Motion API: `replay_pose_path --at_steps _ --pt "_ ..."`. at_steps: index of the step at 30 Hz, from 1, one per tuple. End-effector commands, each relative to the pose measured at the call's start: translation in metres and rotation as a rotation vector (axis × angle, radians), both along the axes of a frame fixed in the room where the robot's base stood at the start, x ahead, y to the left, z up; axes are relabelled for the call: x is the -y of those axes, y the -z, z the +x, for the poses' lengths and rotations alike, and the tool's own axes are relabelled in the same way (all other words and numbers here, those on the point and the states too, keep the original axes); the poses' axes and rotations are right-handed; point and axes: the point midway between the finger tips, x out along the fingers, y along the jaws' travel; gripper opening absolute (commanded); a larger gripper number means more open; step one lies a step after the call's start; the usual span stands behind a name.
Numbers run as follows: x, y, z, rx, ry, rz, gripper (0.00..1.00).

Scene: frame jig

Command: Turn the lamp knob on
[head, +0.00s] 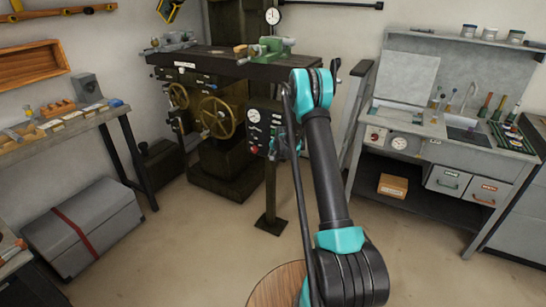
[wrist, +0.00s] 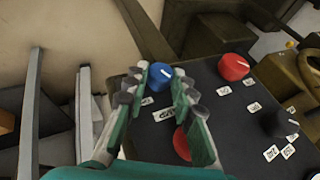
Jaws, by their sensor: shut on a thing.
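A dark control panel (wrist: 225,105) carries a blue knob (wrist: 160,76), a red knob (wrist: 233,67) and a black knob (wrist: 278,124). In the wrist view my gripper (wrist: 160,82) has its two fingers on either side of the blue knob, shut on it. The white mark on the blue knob points toward the upper right. Small white labels sit near the knobs, too small to read, so I cannot tell which one names the lamp. A red round button (wrist: 182,144) shows between my fingers.
A grey workbench (head: 430,150) stands at the right, another bench (head: 70,130) at the left. A grey chest (head: 85,225) is on the floor. A round wooden stool (head: 275,288) is in front.

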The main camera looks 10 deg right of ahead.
Motion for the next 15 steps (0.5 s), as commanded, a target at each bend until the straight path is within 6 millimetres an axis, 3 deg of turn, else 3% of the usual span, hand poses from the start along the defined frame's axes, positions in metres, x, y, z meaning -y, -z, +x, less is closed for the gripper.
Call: replay_pose_path --at_steps 15 --pt "0.0084 0.0085 -0.0049 0.29 0.004 0.397 0.0"
